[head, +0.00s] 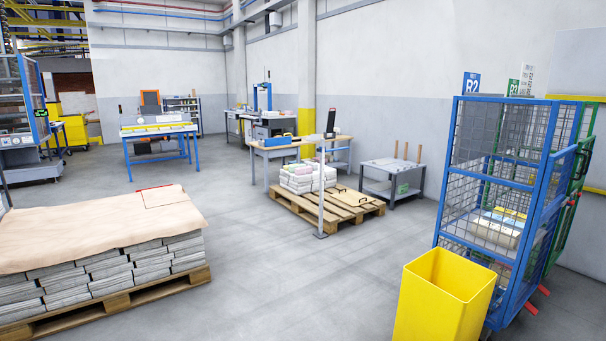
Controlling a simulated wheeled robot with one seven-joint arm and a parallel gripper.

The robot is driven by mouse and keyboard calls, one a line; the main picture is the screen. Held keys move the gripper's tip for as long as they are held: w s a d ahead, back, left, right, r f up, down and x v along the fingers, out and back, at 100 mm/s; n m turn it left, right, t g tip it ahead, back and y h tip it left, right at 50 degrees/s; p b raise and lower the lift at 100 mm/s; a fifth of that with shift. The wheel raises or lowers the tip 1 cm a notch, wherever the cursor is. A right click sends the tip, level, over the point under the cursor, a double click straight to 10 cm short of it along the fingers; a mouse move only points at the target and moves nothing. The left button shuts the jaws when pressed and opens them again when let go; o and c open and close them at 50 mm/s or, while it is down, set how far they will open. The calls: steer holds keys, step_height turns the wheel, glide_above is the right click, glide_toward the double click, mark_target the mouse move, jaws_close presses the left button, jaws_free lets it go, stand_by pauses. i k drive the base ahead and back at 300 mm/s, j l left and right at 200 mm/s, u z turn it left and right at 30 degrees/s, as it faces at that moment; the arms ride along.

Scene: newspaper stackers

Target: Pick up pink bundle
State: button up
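A stack of pale newspaper bundles (297,180) sits on the left part of a wooden pallet (350,200) near the middle of the head view. Some bundles in it have faint pink or green tints. They are too small and far off for me to tell one clearly pink bundle apart. A thin grey post stands in front of the stack's right side. My gripper is not in this view.
A pallet of grey bundles under brown paper (100,228) fills the lower left. A yellow bin (440,300) and a blue mesh cage cart (500,190) stand at the right. A workbench (272,152) is behind the middle pallet. The floor (270,270) between is clear.

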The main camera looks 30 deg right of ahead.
mark_target(306, 169)
steer(key=i+z, duration=0.3)
steer(key=z, duration=0.15)
steer(key=i, duration=9.75)
steer(key=i+z, duration=0.2)
steer(key=z, duration=0.25)
steer(key=i+j+z, duration=0.15)
steer(key=z, duration=0.35)
steer(key=i+j+z, duration=0.15)
steer(key=z, duration=0.3)
